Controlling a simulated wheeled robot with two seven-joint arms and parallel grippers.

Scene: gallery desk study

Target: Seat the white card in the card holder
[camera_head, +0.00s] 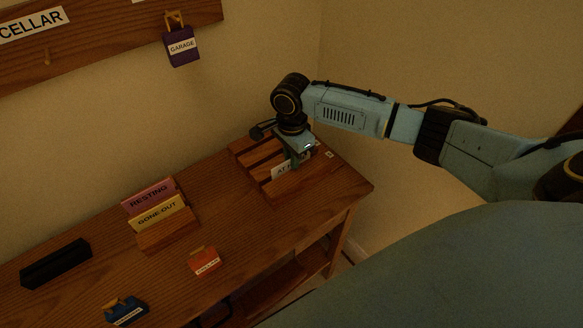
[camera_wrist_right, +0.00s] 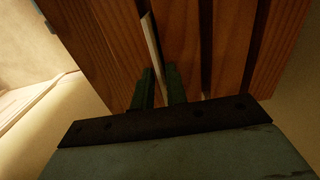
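The white card (camera_head: 279,171), lettered "AT H..." with the rest hidden, stands at a slotted wooden block (camera_head: 248,148) on the desk's right end. My right gripper (camera_head: 297,158) is over this card. In the right wrist view my right fingers (camera_wrist_right: 160,85) are close together on either side of the card's thin white edge (camera_wrist_right: 152,42), apparently shut on it. Whether its lower edge is in a groove is hidden. A smaller wooden card holder (camera_head: 169,238) in the middle of the desk bears a pink card "RESTING" (camera_head: 148,193) and a yellow card "GONE OUT" (camera_head: 160,213). My left gripper is out of view.
An orange tag (camera_head: 204,261) and a blue tag (camera_head: 124,311) lie near the desk's front. A black bar (camera_head: 56,263) lies at left. A purple "GARAGE" tag (camera_head: 181,46) hangs from the wall board (camera_head: 110,32). Bare desk lies between the two wooden pieces.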

